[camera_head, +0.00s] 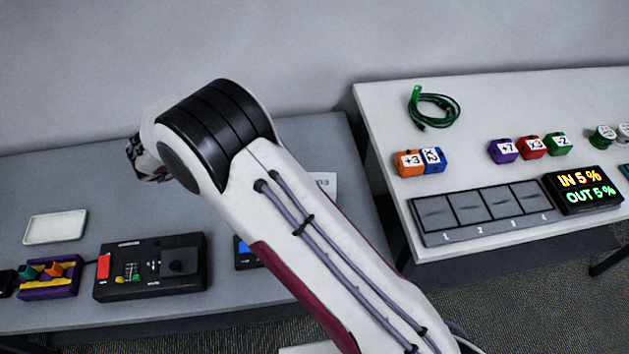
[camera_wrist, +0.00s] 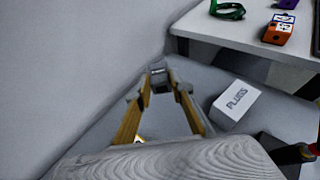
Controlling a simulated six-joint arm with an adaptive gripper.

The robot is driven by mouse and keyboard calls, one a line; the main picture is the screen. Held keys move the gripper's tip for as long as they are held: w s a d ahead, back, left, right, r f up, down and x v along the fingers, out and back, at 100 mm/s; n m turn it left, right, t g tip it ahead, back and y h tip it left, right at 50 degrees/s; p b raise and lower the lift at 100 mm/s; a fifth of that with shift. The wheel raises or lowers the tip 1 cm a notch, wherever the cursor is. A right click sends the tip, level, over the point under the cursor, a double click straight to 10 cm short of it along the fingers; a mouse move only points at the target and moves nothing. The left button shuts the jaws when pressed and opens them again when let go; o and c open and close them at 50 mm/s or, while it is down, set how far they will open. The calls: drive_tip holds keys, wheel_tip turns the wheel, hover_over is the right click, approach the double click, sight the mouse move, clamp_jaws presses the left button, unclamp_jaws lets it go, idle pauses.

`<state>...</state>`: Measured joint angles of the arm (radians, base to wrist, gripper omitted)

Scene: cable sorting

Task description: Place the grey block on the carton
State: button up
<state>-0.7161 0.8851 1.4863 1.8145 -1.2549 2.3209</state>
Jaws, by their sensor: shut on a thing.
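The carton, a white box lettered PLUGS (camera_wrist: 235,104), lies right of my gripper in the wrist view. In the head view, part of the carton (camera_head: 325,184) shows from behind my arm on the left table. My gripper (camera_wrist: 161,80) has two tan fingers that close in on a small dark grey block (camera_wrist: 158,70) at their tips. The block is apart from the carton. In the head view, only a dark part of my gripper (camera_head: 138,155) shows behind my wrist, and the block is hidden there.
The left table (camera_head: 215,300) holds a white tray (camera_head: 55,227), a black device (camera_head: 150,267) and a purple-yellow holder (camera_head: 50,278). The right table (camera_head: 465,85) carries a green cable (camera_head: 436,110), several coloured cubes (camera_head: 503,151), a numbered pad (camera_head: 480,213) and a display (camera_head: 583,190).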

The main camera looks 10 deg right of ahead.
drive_tip(key=s+d+m+g+h, duration=0.2)
drive_tip(key=s+d+m+g, duration=0.2)
drive_tip(key=s+d, duration=0.7)
drive_tip(key=shift+f+h, duration=0.15)
drive_tip(key=shift+h, duration=0.25)
drive_tip(key=shift+f, duration=0.1)
drive_tip(key=shift+f, duration=3.05)
drive_tip(key=shift+f, duration=1.85)
drive_tip(key=shift+f, duration=0.1)
drive_tip(key=o, duration=1.1)
